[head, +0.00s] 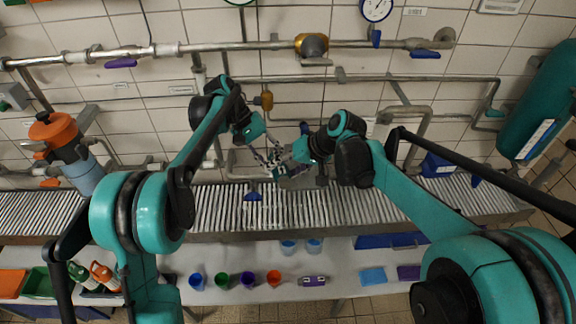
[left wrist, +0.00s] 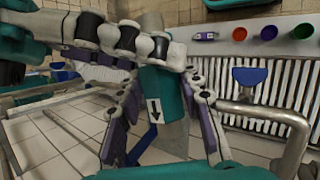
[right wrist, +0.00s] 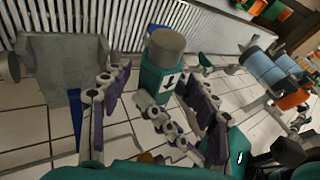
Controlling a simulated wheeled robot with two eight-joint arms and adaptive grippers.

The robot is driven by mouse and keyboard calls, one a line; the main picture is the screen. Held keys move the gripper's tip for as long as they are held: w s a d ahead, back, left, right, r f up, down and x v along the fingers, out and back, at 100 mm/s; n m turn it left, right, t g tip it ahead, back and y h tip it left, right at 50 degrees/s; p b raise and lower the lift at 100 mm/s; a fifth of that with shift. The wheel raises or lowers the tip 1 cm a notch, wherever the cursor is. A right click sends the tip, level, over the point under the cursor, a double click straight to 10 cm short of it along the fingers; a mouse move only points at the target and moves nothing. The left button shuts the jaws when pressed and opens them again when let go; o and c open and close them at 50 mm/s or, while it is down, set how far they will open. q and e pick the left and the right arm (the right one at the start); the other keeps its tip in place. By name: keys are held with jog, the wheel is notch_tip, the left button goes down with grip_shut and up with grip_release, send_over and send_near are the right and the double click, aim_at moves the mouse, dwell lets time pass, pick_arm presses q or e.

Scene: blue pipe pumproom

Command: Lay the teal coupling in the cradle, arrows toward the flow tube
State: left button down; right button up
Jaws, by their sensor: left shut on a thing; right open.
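The teal coupling (left wrist: 160,90) has a grey cylindrical end and a white label with a black arrow. In the left wrist view the arrow points down the picture. The coupling also shows in the right wrist view (right wrist: 160,82), grey end up. My left gripper (head: 270,160) is shut on it, holding it above the roller conveyor. My right gripper (head: 290,165) is open, its fingers on either side of the coupling in the right wrist view (right wrist: 158,105). A faceted grey block (right wrist: 55,70) stands at left there; I cannot tell whether it is the cradle. I cannot identify the flow tube.
The roller conveyor (head: 400,205) runs across below the grippers. Pipes with a brass valve (head: 312,45) cross the tiled wall. A blue handle (head: 252,196) is close below my left gripper. The front bench (head: 340,272) carries several coloured cups and an orange-topped bottle (head: 103,274).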

grip_shut()
pick_arm(q)
jog(key=c, duration=0.9)
grip_release()
jog(key=shift+r, duration=0.15)
